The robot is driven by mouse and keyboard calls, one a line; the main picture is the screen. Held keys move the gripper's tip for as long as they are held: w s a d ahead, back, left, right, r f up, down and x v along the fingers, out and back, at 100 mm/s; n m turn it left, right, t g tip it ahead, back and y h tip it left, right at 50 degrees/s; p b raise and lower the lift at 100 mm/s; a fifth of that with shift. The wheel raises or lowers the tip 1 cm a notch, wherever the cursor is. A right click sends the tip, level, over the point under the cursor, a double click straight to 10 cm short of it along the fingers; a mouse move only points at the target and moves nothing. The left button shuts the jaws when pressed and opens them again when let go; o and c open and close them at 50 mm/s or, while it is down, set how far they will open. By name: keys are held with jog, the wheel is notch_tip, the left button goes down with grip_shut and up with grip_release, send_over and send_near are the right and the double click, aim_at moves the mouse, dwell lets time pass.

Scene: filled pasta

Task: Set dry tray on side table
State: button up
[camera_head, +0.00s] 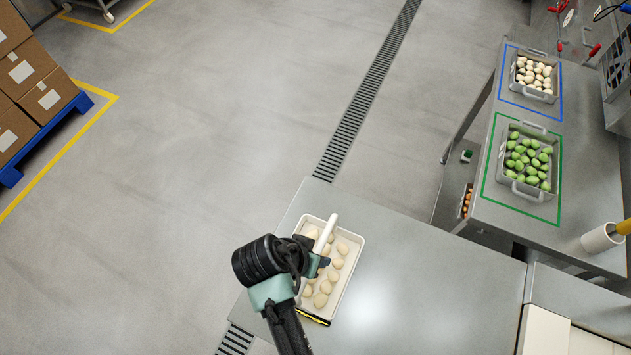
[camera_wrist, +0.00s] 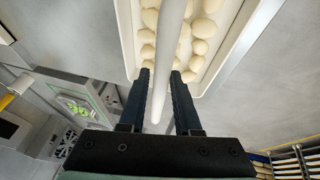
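The tray (camera_head: 357,254) is shallow and white, with several pale round pieces in it, and is seen over the corner of the near metal table (camera_head: 430,290). A white bar-like handle (camera_head: 328,231) runs above it. My gripper (camera_head: 313,264) is at this handle. In the wrist view the handle (camera_wrist: 165,90) lies between the two narrowly spaced fingers (camera_wrist: 161,74), and the tray (camera_wrist: 232,50) shows beyond them. The gripper looks shut on the handle. I cannot tell whether the tray touches the table. Its left part is partly hidden by my arm.
A metal side bench (camera_head: 580,165) at right bears a tray of pale pieces (camera_head: 535,93) in a blue outline and a tray of green pieces (camera_head: 546,190) in a green outline. A white cup (camera_head: 599,238) stands there. The near table is clear right of the tray.

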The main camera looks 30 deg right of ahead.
jog(key=shift+o, duration=1)
jog(key=shift+r, duration=0.2)
jog(key=v, duration=1.2)
jog(key=w+a+r+n+t+y, duration=0.1)
jog(key=w+r+n+t, duration=0.1)
jog(key=w+r+t, duration=0.5)
jog(key=w+a+r+n+t, duration=0.15)
jog(key=w+r, duration=0.35)
jog(key=r, duration=0.6)
jog(key=w+a+r+n+t+y, duration=0.1)
jog(key=w+r+n+t, duration=0.1)
jog(key=w+r+t, duration=0.55)
jog(key=s+r+n+t+y, duration=0.1)
jog(key=s+r+t, duration=0.2)
jog(key=r, duration=0.8)
jog(key=s+a+r+n+t+y, duration=0.1)
jog(key=s+r, duration=0.4)
jog(key=r, duration=0.6)
jog(key=s+a+r+n+t, duration=0.1)
jog(key=s+r+t, duration=0.3)
jog(key=r, duration=0.7)
jog(key=shift+s+a+n+t+y, duration=0.2)
jog(key=shift+s+n+t+y, duration=0.2)
jog(key=shift+n+t, duration=0.55)
